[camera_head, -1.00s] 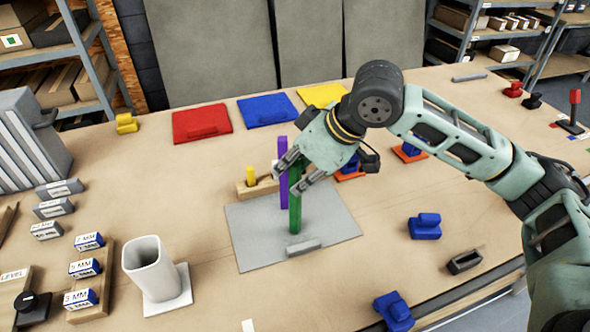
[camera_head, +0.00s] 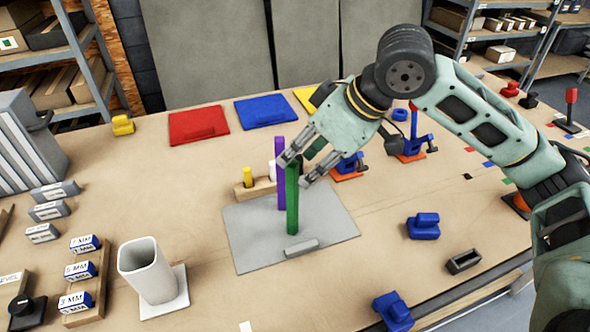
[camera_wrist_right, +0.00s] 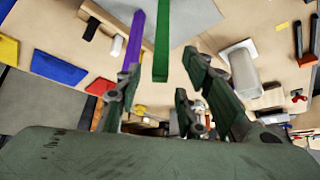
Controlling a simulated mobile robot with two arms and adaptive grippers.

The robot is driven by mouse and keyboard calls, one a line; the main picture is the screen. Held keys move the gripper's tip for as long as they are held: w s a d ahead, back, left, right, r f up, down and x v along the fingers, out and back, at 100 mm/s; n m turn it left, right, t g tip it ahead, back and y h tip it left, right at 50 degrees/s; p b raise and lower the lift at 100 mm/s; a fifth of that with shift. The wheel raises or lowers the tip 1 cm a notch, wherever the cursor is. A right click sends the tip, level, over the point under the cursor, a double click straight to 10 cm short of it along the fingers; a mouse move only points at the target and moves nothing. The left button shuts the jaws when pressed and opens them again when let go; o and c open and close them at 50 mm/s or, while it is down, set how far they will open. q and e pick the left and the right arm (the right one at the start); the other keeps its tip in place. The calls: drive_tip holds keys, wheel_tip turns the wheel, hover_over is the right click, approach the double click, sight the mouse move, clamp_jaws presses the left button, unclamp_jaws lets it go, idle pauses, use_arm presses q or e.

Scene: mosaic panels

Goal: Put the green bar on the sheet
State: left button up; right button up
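The green bar (camera_head: 292,205) stands upright on the grey sheet (camera_head: 255,250), and its foot rests on the sheet. A purple bar (camera_head: 280,185) stands upright just behind and left of it, also on the sheet. My right gripper (camera_head: 299,170) is at the top of the green bar with its fingers spread. In the right wrist view the green bar (camera_wrist_right: 162,45) lies beyond the gap between the open fingers (camera_wrist_right: 160,80), apart from both. The purple bar (camera_wrist_right: 134,42) shows beside the left finger there. My left gripper is not in view.
A wooden block with a yellow peg (camera_head: 247,179) stands behind the sheet. A grey handle (camera_head: 301,247) sits on the sheet's front part. A white cup (camera_head: 150,268) stands front left. Red (camera_head: 198,124) and blue (camera_head: 266,109) panels lie at the back. Blue clamps (camera_head: 410,150) stand right.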

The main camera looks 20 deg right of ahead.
drive_tip(key=v, duration=0.6)
drive_tip(key=shift+r, duration=0.15)
